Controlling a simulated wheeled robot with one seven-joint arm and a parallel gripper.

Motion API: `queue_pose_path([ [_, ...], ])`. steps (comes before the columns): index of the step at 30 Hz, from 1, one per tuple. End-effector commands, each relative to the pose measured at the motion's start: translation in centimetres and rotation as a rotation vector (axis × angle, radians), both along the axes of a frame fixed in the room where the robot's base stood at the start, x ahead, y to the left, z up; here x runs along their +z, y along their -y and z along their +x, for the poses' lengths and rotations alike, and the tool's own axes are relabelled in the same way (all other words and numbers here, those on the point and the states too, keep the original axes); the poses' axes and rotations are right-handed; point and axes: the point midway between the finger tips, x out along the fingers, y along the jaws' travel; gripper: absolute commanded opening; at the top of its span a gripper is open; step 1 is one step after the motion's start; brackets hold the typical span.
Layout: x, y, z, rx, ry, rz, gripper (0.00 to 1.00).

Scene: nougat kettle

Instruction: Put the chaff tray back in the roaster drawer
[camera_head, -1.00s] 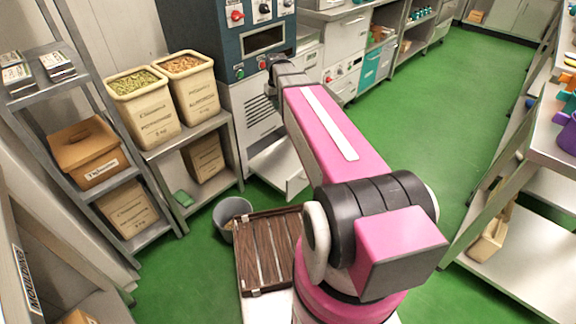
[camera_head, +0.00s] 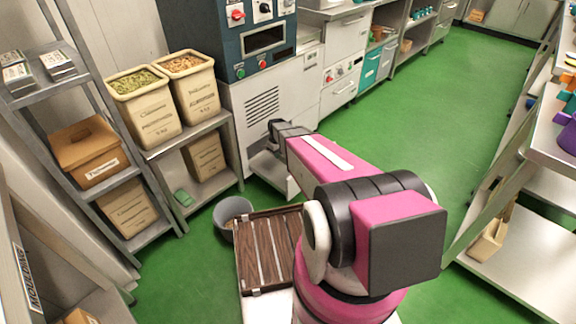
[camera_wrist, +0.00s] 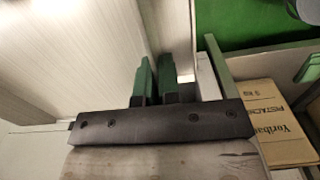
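The roaster (camera_head: 262,100) stands at the back, dark blue above and white below. A pale drawer or tray (camera_head: 272,172) juts out from its foot, partly behind my arm. I cannot tell whether this is the chaff tray, the drawer or both. My gripper (camera_head: 273,126) is in front of the roaster's lower white body, above this pulled-out part. In the wrist view, its two green fingers (camera_wrist: 156,80) are close together, with nothing clearly held between them. Pale panels stand close beyond and beside the fingers.
A grey bucket (camera_head: 231,214) stands on the floor beside a brown slatted deck (camera_head: 268,262). A steel shelf (camera_head: 216,183) with sacks and a carton (camera_head: 205,157) stands left of the roaster. Green floor lies open to the right, before a workbench (camera_head: 520,262).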

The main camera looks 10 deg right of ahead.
Motion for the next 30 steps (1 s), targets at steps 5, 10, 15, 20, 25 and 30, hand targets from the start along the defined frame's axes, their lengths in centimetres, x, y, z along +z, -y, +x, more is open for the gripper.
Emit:
queue_pose_path([
  [5,-4.1,0.0,-0.1,0.038,0.001,-0.002,0.00],
  [10,-5.7,0.0,-0.3,0.052,0.001,-0.002,0.00],
  [15,-7.7,0.0,-0.3,0.053,0.001,-0.002,0.00],
  [20,-10.5,0.0,-0.2,0.053,0.001,-0.002,0.00],
  [25,-12.1,0.0,-0.3,0.053,0.001,-0.002,0.00],
  [30,-14.0,0.0,-0.2,0.053,0.002,-0.001,0.00],
])
